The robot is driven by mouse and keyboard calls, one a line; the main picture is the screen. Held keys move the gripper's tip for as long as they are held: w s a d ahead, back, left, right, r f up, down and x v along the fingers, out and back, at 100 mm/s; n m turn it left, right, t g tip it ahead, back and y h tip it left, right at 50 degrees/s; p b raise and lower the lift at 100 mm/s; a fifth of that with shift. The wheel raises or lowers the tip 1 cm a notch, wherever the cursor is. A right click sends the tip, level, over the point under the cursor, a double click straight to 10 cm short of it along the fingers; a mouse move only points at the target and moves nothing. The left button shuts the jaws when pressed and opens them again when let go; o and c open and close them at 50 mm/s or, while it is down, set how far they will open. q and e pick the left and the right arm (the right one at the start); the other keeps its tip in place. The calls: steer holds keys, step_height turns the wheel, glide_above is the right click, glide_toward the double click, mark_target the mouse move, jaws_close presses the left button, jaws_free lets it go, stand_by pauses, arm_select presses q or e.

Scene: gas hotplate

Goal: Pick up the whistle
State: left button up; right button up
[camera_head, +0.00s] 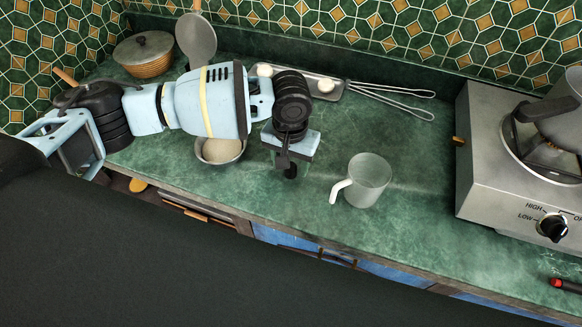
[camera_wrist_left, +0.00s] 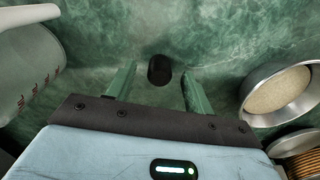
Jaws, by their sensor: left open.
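A small dark, rounded object, which appears to be the whistle (camera_wrist_left: 159,70), stands on the green counter. It also shows in the head view (camera_head: 291,171), just below my left gripper, partly hidden by it. My left gripper (camera_wrist_left: 158,90) is open and points down at the counter. Its two green fingers are on either side of the whistle's line, with the whistle apart from both and slightly beyond the tips in the wrist view. My right gripper is not in view.
A frosted mug (camera_head: 369,181) stands close to the right of the gripper. A metal bowl of pale grain (camera_head: 234,157) is to the left. A tray with white round items (camera_head: 350,88) and tongs (camera_head: 400,101) lie behind. A gas hotplate (camera_head: 490,170) bearing a kettle (camera_head: 556,122) is at right.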

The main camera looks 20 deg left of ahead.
arm_select(q)
steer(key=shift+f, duration=0.8)
steer(key=c, duration=1)
steer(key=shift+c, duration=0.3)
steer(key=shift+r, duration=0.15)
